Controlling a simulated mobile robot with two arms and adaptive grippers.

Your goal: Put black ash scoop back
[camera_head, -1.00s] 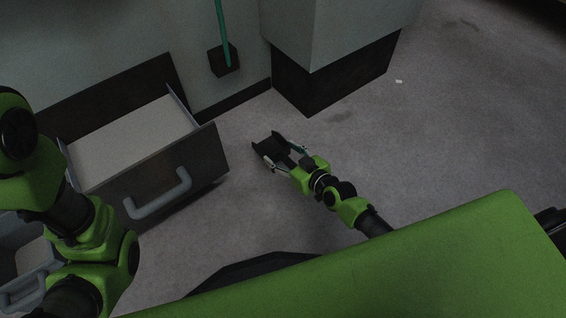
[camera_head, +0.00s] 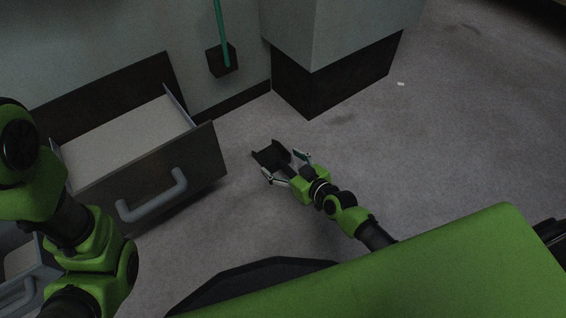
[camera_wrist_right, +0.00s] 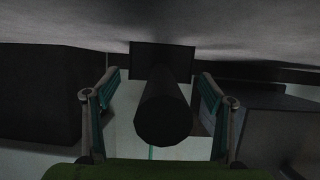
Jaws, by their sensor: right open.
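The black ash scoop (camera_head: 268,154) shows in the head view over the grey floor, right of the open drawer. I cannot tell whether it rests on the floor. My right gripper (camera_head: 283,164) is at its near end, with its fingers spread to either side. In the right wrist view the scoop's round black handle (camera_wrist_right: 162,112) points at the camera, between the two fingers of the right gripper (camera_wrist_right: 160,84). There are visible gaps on both sides of the handle. The scoop's flat pan is beyond it. My left arm shows at the left edge; its gripper is out of view.
An open drawer (camera_head: 190,150) with a grey handle (camera_head: 153,197) juts out at left. A dark block (camera_head: 222,60) with a teal rod is at the wall. A grey pillar with a dark base (camera_head: 345,77) stands behind.

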